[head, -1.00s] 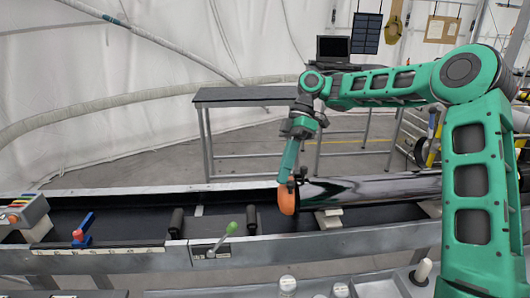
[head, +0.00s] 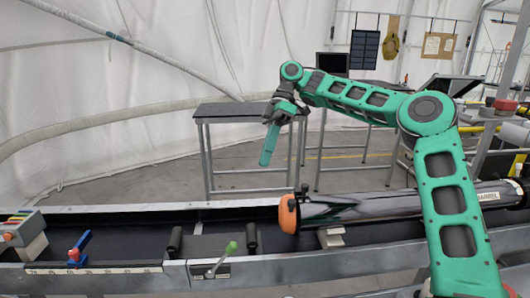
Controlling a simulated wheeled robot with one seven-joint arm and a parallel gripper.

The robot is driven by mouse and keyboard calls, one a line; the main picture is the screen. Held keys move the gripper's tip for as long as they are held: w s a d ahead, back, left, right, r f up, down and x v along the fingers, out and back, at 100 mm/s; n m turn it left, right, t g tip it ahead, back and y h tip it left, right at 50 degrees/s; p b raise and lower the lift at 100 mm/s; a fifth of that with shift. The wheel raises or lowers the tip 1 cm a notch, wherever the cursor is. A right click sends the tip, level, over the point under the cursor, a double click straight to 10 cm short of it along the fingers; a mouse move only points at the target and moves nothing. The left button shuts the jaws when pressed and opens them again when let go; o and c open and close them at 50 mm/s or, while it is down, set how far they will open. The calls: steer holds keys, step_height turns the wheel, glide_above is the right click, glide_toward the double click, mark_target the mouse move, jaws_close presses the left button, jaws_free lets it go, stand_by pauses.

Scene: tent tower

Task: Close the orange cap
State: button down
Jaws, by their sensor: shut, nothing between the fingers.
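The orange cap (head: 288,214) is at the left end of a long dark, glossy tube (head: 370,207) lying in the black trough. It sits against the tube's end; I cannot tell whether it is latched. A small dark fitting shows at the cap's upper right edge. My gripper (head: 267,160) is up and to the left of the cap, apart from it, in front of the grey table. Its fingers point down, are shut together and hold nothing.
The trough's metal rim (head: 130,209) runs across the view. A green-knobbed lever (head: 222,258), a blue-red clamp (head: 79,249) and a control box (head: 20,230) stand along the trough. A grey table (head: 235,112) is behind. The air around the cap's left is clear.

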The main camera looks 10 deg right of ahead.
steer(key=s+a+f+m+h, duration=0.2)
steer(key=a+f+m+h, duration=0.3)
steer(key=a, duration=0.3)
steer(key=s+d+r+m+t+h, duration=0.2)
steer(key=d+r+m+t, duration=0.3)
steer(key=r, duration=0.3)
steer(key=g, duration=0.1)
glide_above(284, 208)
steer(key=w, duration=0.1)
steer(key=f, duration=0.9)
steer(key=shift+a, duration=0.4)
steer(key=shift+f, duration=0.1)
